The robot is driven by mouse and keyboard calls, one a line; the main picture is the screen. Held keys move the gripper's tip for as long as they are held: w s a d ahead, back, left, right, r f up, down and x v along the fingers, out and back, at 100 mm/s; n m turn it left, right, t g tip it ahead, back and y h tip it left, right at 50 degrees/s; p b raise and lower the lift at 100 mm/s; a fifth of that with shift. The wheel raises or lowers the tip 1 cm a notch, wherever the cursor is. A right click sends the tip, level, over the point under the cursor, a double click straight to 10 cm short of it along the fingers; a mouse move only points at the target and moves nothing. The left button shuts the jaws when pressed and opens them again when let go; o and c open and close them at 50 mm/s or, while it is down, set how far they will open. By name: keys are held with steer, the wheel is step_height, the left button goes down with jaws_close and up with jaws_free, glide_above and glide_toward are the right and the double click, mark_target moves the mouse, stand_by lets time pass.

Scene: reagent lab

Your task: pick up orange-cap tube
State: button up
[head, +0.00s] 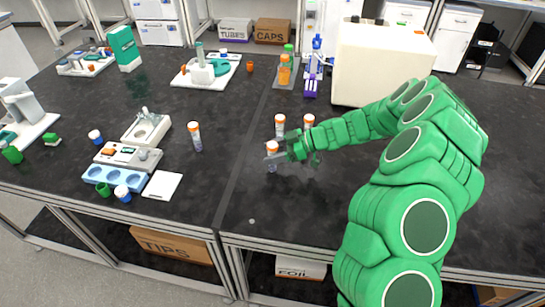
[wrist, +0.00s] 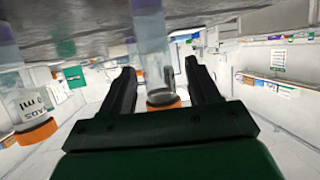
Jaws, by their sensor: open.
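Several orange-cap tubes stand upright on the black bench in the head view. One orange-cap tube (head: 272,164) is at my gripper (head: 274,151), with its cap just at the fingers. Close by, a second tube (head: 280,130) and a third tube (head: 309,122) stand behind it; another tube (head: 196,138) stands apart to the left. In the wrist view, which looks upside down, my gripper (wrist: 158,68) is open. A clear tube (wrist: 160,75) with an orange cap shows between its two dark fingers. A labelled orange-cap tube (wrist: 30,105) is outside the left finger. I cannot tell whether the fingers touch the tube.
A large cream machine (head: 382,68) stands behind my arm. Orange and green bottles (head: 284,72) and a purple-based item (head: 310,88) are at the back. A blue rack (head: 115,179), a small scale (head: 147,128) and white paper (head: 162,185) lie left. The bench front is mostly clear.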

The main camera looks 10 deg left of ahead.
steer(key=c, duration=1)
step_height(320, 180, up, 28)
stand_by(0.3)
